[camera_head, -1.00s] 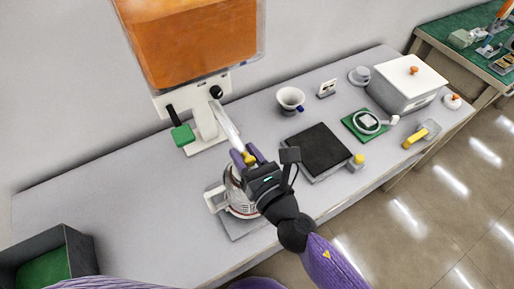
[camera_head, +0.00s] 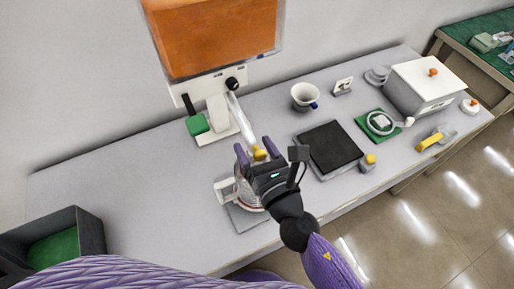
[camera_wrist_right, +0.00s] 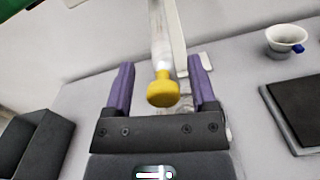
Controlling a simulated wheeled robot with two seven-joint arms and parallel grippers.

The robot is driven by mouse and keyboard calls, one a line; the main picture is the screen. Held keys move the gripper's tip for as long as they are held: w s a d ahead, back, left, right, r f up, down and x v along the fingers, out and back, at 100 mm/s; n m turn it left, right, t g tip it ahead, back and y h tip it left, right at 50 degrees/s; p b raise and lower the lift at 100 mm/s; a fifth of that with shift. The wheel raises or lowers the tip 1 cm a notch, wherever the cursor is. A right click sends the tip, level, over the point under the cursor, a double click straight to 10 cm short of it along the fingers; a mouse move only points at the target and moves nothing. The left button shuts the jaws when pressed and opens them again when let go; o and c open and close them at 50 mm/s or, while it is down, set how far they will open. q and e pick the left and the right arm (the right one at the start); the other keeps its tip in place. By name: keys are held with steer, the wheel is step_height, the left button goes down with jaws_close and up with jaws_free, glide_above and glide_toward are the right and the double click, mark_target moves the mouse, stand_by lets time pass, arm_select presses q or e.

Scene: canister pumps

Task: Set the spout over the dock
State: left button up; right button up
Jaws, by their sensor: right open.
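The spout (camera_head: 241,118) is a pale tube that slopes down from the dispenser, with a yellow knob (camera_head: 260,154) at its lower end. My right gripper (camera_head: 255,147) is open, with its purple fingers on either side of the knob. In the right wrist view, the knob (camera_wrist_right: 163,90) is between the fingers with gaps at both sides. A white canister (camera_head: 226,188) stands below the gripper on a grey plate (camera_head: 247,220), partly hidden by it. I cannot tell for certain which part is the dock. My left gripper is out of view.
The dispenser has an orange tank (camera_head: 212,38) and a green lever pad (camera_head: 197,124). A white cup (camera_head: 305,96), a black pad (camera_head: 333,146) and a white box (camera_head: 424,88) stand to the right. An open dark bin (camera_head: 88,235) is at left. The table's left middle is clear.

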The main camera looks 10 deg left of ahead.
steer(key=b+v, duration=0.2)
steer(key=v, duration=0.8)
steer(key=s+d+f+m+g+h+b, duration=0.1)
steer(key=d+f+m+g+h, duration=0.4)
steer(key=f+m, duration=0.7)
steer(key=s+d+f+m+g+h+b, duration=0.1)
steer(key=s+d+f+m+h, duration=0.15)
steer(key=d+f+m, duration=0.95)
steer(key=s+d+f+m+g+h, duration=0.1)
steer(key=s+f+m+g+h, duration=0.2)
steer(key=s+f+m+g, duration=0.5)
steer(key=s+f+m, duration=0.6)
steer(key=s+f, duration=0.2)
steer(key=s, duration=0.3)
steer(key=shift+s, duration=0.4)
